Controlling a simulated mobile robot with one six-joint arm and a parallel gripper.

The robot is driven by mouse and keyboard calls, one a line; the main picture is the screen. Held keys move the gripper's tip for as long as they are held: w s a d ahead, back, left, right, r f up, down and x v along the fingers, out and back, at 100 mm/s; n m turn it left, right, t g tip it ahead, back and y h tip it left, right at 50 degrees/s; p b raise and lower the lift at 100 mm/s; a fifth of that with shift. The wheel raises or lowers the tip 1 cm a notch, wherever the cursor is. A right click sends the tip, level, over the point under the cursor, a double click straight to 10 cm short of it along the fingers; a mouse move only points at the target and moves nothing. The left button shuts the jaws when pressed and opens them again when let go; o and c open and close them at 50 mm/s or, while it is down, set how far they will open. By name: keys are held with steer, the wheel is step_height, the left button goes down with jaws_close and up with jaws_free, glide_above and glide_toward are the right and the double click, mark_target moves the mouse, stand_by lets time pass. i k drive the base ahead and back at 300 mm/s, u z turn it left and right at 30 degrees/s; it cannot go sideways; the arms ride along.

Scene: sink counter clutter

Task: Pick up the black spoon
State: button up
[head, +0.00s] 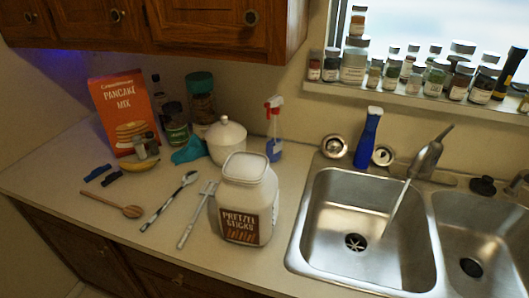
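A long spoon (167,202) lies flat on the counter left of the pretzel sticks jar, with its bowl at the far right end. It looks dark with pale, shiny stretches, and it is the only spoon here with black on it. A wooden spoon (112,205) lies apart from it to the left. My gripper is not in view.
A grey slotted spatula (196,215) lies right of the dark spoon, close to the white pretzel sticks jar (246,199). A banana (141,166), teal cloth (189,151), white lidded pot (225,141) and pancake mix box (124,113) stand behind. The sink (365,284) is at right.

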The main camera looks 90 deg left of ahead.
mark_target(190, 177)
steer(key=u, duration=0.05)
steer(key=k, duration=2.2)
steer(key=u, duration=2.4)
steer(key=i, duration=1)
steer(key=z, duration=0.05)
